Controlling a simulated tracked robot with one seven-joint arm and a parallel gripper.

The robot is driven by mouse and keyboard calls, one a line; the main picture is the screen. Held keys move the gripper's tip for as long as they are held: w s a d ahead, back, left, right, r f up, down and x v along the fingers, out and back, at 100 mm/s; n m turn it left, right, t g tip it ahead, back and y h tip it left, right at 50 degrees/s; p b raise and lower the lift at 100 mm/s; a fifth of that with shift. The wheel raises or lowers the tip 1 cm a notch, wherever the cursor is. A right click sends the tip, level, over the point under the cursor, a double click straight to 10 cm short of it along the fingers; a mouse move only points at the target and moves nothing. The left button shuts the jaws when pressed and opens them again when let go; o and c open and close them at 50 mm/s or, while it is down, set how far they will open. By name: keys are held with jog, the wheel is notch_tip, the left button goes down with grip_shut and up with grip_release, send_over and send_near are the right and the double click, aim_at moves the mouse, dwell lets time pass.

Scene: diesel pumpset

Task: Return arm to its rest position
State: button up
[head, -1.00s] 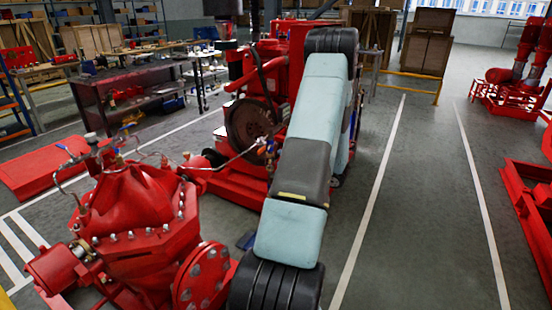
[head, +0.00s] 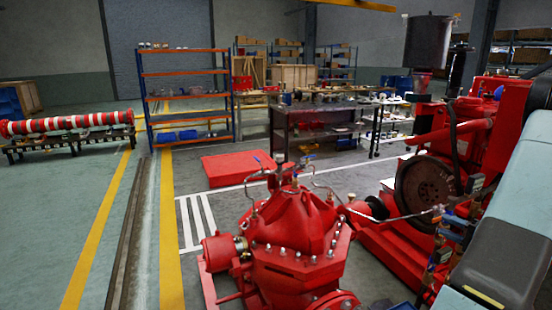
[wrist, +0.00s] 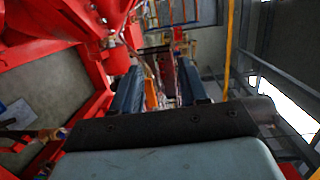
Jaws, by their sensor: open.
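My gripper (wrist: 160,88) shows in the wrist view as two dark blue fingers standing apart. I see nothing held between them; orange and dark red shapes show beyond the gap. My arm (head: 505,225), pale blue with dark bands, fills the lower right of the head view. I cannot make out the fingertips in the head view. The red pump casing (head: 295,240) stands left of my arm, and the red diesel engine (head: 500,120) with its dark flywheel (head: 425,190) stands behind it.
Red frames and pipework (wrist: 70,25) lie close on the left in the wrist view. A dark workbench (head: 320,125), an orange-and-blue shelf rack (head: 185,95) and a low red block (head: 235,168) stand behind the pump.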

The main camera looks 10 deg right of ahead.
jog(key=a+r+n+g+y, duration=0.1)
jog(key=a+r+n+g, duration=0.3)
jog(key=a, duration=0.6)
jog(key=s+a+r+n+g+y, duration=0.1)
jog(key=a+r+g, duration=0.4)
jog(key=a, duration=0.4)
jog(key=a+r+n+g+y, duration=0.1)
jog(key=a+r+n+g, duration=0.15)
jog(key=a+r, duration=0.55)
jog(key=s+a+r+n+h, duration=0.2)
jog(key=s+a+h, duration=0.3)
jog(key=s, duration=0.4)
jog(key=s+a+r+n+t+h, duration=0.1)
jog(key=s+a+r+n+h, duration=0.2)
jog(key=s+a+r+h, duration=0.2)
jog(key=shift+s+a+n, duration=0.35)
jog(key=shift+s+a, duration=1.25)
jog(key=shift+s, duration=0.25)
jog(key=shift+t, duration=0.25)
dwell(1.8)
